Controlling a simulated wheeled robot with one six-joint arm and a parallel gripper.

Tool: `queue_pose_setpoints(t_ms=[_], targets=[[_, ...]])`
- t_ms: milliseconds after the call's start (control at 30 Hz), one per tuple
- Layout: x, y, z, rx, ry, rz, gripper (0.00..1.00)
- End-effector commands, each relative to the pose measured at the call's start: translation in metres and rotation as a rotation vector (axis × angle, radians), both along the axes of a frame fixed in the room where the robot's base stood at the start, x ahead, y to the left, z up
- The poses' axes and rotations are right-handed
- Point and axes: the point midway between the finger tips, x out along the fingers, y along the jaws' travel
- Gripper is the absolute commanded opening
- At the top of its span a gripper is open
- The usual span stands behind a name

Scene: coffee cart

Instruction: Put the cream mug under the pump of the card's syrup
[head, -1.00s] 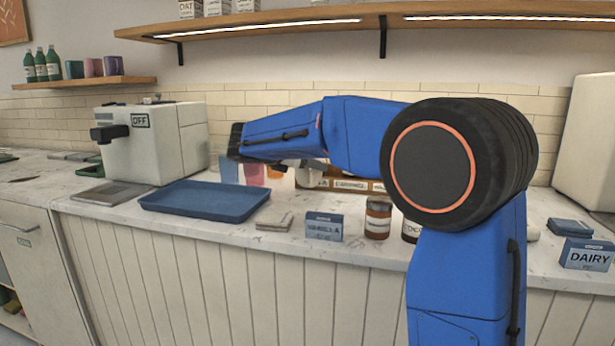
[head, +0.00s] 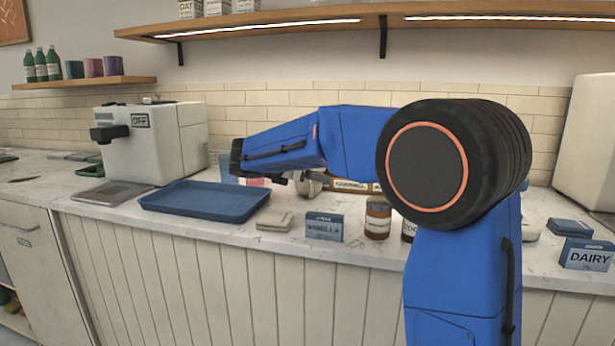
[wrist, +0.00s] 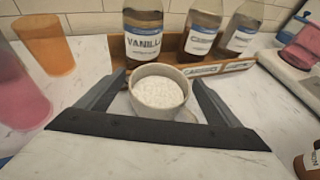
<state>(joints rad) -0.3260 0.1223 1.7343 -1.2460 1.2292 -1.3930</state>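The cream mug (wrist: 158,92) is between the two fingers of my gripper (wrist: 158,80) in the wrist view, upright, with the fingertips close against its sides. It also shows below my arm's end in the head view (head: 309,187). My gripper appears shut on it. The syrup bottle labelled VANILLA (wrist: 143,42) stands just behind the mug. Two more syrup bottles, left (wrist: 201,30) and right (wrist: 240,32), stand to its right in a wooden rack (wrist: 222,68). The bottle pumps are out of view. The blue card (head: 324,227) in the head view reads VANILLA.
An orange cup (wrist: 46,45) and a pink cup (wrist: 20,95) stand left of the mug. A pink item (wrist: 303,48) is at far right. In the head view, a blue tray (head: 205,200) and a brown jar (head: 378,218) are on the counter. Clear counter lies near the mug.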

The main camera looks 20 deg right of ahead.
Motion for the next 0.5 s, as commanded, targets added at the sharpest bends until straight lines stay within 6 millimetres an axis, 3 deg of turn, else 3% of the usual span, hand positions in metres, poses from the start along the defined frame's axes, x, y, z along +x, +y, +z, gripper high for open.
queue_pose_setpoints(t_ms=[233,500], targets=[[-0.006,0.01,0.008,0.001,-0.001,0.001,0.86],[-0.032,0.049,0.027,0.001,-0.001,0.004,0.86]])
